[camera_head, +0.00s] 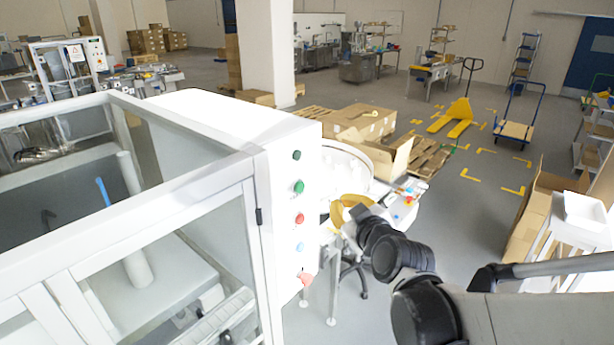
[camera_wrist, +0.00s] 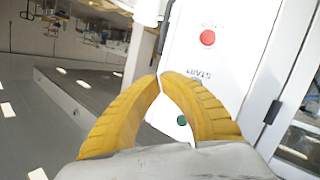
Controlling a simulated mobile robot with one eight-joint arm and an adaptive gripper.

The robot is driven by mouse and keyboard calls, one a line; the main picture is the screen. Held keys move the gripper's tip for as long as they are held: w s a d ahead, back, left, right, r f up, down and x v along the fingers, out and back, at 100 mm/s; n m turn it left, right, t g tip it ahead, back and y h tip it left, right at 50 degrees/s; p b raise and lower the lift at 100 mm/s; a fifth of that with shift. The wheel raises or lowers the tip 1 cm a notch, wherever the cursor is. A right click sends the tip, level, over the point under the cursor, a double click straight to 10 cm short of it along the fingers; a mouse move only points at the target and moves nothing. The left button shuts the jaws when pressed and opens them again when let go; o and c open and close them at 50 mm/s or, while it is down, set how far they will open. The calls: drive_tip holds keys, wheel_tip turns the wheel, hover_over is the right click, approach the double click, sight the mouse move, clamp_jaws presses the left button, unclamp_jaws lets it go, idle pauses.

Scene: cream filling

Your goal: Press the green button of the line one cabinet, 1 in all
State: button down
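The line one cabinet (camera_head: 279,250) is a white machine housing with glass doors. Its narrow front panel carries a column of buttons. A bright green button (camera_head: 299,187) is near the top, with a darker green one (camera_head: 297,155) above it. In the wrist view, a green button (camera_wrist: 182,120) shows between my fingers, near an upside-down label that seems to read START. My gripper (camera_head: 348,208) has yellow fingers, just right of the panel in the head view. In the wrist view, its fingertips (camera_wrist: 161,77) are together with nothing between them. Contact with the panel cannot be seen.
Below the green buttons are a red button (camera_head: 299,218), a blue one (camera_head: 300,246) and a larger red knob (camera_head: 305,280). The red button also shows in the wrist view (camera_wrist: 208,37). A round white table (camera_head: 345,160) and cardboard boxes (camera_head: 365,120) stand behind my gripper.

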drive_tip(key=w+a, duration=0.4)
drive_tip(key=a, duration=0.2)
drive_tip(key=shift+w+b, duration=0.35)
drive_tip(key=shift+w, duration=0.05)
drive_tip(key=shift+a, duration=0.15)
idle(1.0)
drive_tip(key=shift+w+a, duration=0.25)
drive_tip(key=shift+a, duration=0.05)
drive_tip(key=shift+w+a+b, duration=0.3)
drive_tip(key=shift+a+b, duration=0.1)
idle(0.8)
drive_tip(key=shift+d, duration=0.1)
drive_tip(key=shift+s+d, duration=0.6)
drive_tip(key=shift+d, duration=0.05)
drive_tip(key=shift+s+d, duration=0.8)
drive_tip(key=shift+d, duration=0.2)
drive_tip(key=shift+s+d, duration=0.75)
drive_tip(key=shift+d, duration=0.2)
